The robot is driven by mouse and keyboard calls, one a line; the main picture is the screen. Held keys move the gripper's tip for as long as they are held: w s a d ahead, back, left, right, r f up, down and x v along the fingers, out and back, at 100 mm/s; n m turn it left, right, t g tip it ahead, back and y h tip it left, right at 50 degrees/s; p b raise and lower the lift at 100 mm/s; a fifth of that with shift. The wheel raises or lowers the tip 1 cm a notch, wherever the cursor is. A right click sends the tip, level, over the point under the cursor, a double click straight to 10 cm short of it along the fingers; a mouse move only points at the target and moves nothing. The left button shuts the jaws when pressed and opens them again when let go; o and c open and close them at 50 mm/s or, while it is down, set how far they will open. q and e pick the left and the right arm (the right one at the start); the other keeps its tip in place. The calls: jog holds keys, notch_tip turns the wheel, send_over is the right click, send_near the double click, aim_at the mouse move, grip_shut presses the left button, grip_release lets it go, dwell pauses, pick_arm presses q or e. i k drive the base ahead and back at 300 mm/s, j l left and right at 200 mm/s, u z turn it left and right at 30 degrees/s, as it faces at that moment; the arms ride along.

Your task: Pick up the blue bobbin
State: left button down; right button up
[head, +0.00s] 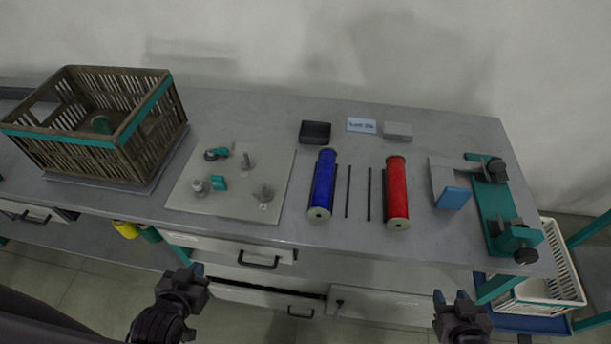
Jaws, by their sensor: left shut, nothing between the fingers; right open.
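The blue bobbin (323,183) lies on the grey bench top in the head view, just left of centre, its pale end facing the front edge. A red bobbin (396,190) lies to its right, roughly parallel. Thin dark rods lie between the two. My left gripper (186,277) is shut and empty, in front of the bench at lower left, well away from the blue bobbin. My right gripper (453,299) is open and empty, in front of the bench at lower right. Neither gripper touches anything.
A brown crate (61,141) stands at the left. A pale board (235,209) with small fittings lies left of the blue bobbin. A dark box (315,132) and a small sign (361,125) are behind. A green winding fixture (495,212) stands at the right. Drawers are below the bench edge.

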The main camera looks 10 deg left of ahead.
aim_at(319, 211)
jog(key=j, duration=0.45)
jog(key=i+j, duration=0.15)
jog(key=j, duration=0.75)
